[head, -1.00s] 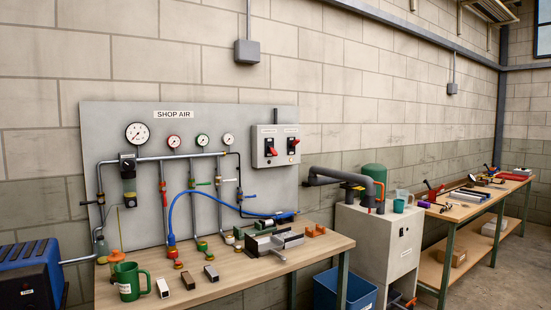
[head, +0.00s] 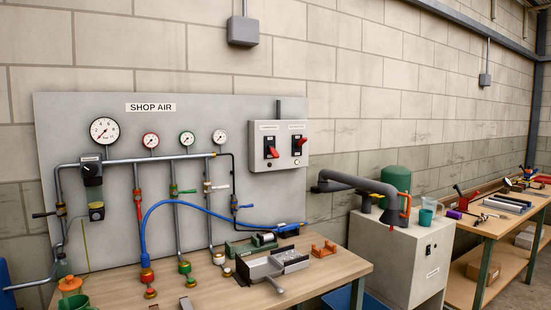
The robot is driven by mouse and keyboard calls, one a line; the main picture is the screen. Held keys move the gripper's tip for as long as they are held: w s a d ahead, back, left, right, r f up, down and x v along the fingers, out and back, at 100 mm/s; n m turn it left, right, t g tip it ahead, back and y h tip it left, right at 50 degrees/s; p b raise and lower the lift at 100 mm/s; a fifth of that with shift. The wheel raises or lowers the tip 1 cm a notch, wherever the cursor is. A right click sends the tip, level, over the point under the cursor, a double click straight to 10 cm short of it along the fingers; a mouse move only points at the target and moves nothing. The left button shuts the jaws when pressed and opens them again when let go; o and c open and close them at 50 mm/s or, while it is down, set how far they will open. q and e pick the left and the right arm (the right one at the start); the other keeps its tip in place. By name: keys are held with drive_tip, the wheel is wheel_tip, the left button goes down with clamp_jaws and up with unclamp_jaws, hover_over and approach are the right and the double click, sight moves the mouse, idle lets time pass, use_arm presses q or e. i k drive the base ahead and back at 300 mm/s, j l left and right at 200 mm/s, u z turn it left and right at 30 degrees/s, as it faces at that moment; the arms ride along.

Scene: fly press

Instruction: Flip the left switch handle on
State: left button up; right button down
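A light grey switch box (head: 279,145) is fixed at the right end of the grey shop air panel (head: 237,110) in the head view. It carries two red switch handles on black plates, side by side. The left switch handle (head: 272,151) slants down to the right. The right switch handle (head: 300,142) is also tilted, with its red end toward the upper right. Small labels sit above both handles, too small to read. Neither of my grippers shows in the head view.
A wooden bench (head: 339,271) stands below the panel, with a grey vise (head: 275,264) and an orange block (head: 323,249) on it. A blue hose (head: 190,194) arcs across the panel. A grey cabinet (head: 388,251) with a thick dark pipe stands to the right.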

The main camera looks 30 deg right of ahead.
sight(274, 154)
drive_tip(key=i+l, duration=0.2)
drive_tip(key=l, duration=0.15)
drive_tip(key=i+l+u, duration=0.1)
drive_tip(key=l, duration=0.3)
drive_tip(key=i+l, duration=0.2)
drive_tip(key=l, duration=0.15)
drive_tip(key=i+l, duration=0.2)
drive_tip(key=l, duration=0.2)
drive_tip(key=i+l+u, duration=0.1)
drive_tip(key=l, duration=0.25)
drive_tip(key=i+l, duration=0.2)
drive_tip(key=l, duration=0.2)
drive_tip(key=i+l+u, duration=0.1)
drive_tip(key=l, duration=0.3)
drive_tip(key=i+l, duration=0.2)
drive_tip(key=l, duration=0.2)
